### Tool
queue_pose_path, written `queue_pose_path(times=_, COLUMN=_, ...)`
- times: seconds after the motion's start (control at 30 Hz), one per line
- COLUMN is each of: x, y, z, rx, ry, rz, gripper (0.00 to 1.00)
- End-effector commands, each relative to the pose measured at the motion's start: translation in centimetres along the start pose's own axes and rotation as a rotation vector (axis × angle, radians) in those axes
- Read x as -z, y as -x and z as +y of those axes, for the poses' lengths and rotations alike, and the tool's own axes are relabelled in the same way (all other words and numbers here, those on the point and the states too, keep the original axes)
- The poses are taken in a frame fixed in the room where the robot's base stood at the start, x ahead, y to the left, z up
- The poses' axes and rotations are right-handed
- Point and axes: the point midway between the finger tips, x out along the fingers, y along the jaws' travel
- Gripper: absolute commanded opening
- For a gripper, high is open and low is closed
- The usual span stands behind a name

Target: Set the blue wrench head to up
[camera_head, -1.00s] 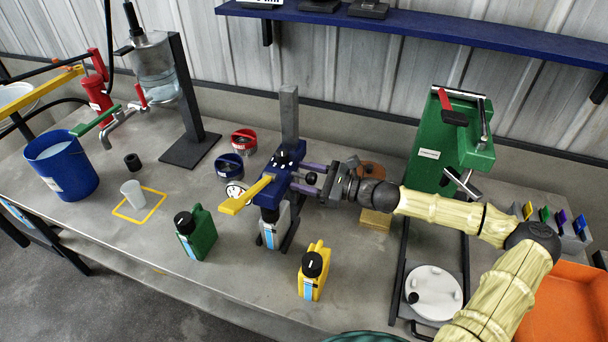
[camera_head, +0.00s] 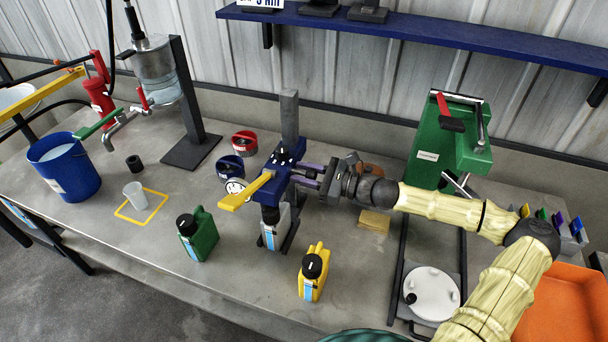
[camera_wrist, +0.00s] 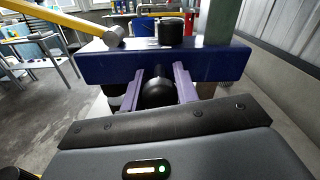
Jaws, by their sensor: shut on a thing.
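The blue wrench head (camera_head: 283,163) is a blue block on a grey upright post, with a yellow lever (camera_head: 247,191) reaching out to the lower left. My gripper (camera_head: 308,178) comes from the right, and its two purple fingers are shut on a black round knob on the near side of the head. In the wrist view the blue head (camera_wrist: 215,64) spans the frame, and the black knob (camera_wrist: 158,91) sits between the fingers. The fingers partly cover the knob in the head view.
A yellow jug (camera_head: 313,272) and a green jug (camera_head: 198,235) stand in front. A grey bottle (camera_head: 275,232) is under the head. A green machine (camera_head: 430,150) stands to the right, with a white round plate (camera_head: 435,293) before it. A blue shelf (camera_head: 430,31) runs behind.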

Motion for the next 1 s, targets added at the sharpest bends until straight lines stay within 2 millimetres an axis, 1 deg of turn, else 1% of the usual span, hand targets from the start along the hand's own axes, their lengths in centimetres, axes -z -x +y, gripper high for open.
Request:
queue_pose_path(times=0.03, x=-1.5, y=0.0, z=-0.3, rx=0.0, ry=0.002, rz=0.0, gripper=0.0)
queue_pose_path(times=0.3, x=-5.5, y=0.0, z=-1.1, rx=0.0, ry=0.002, rz=-0.001, gripper=0.0)
queue_pose_path(times=0.4, x=-6.6, y=0.0, z=-1.3, rx=-0.001, ry=0.002, rz=-0.001, gripper=0.0)
queue_pose_path(times=0.53, x=-7.3, y=-0.1, z=-1.4, rx=-0.001, ry=0.002, rz=-0.001, gripper=0.0)
queue_pose_path(times=0.87, x=-7.5, y=-0.1, z=-1.5, rx=0.0, ry=0.004, rz=-0.006, gripper=0.0)
queue_pose_path(times=0.9, x=-7.5, y=-0.1, z=-1.5, rx=0.0, ry=0.004, rz=-0.006, gripper=0.38)
queue_pose_path(times=0.97, x=-7.5, y=0.0, z=-1.5, rx=0.0, ry=0.003, rz=-0.006, gripper=0.5)
queue_pose_path(times=1.0, x=-7.4, y=0.0, z=-1.5, rx=0.0, ry=0.003, rz=-0.005, gripper=0.52)
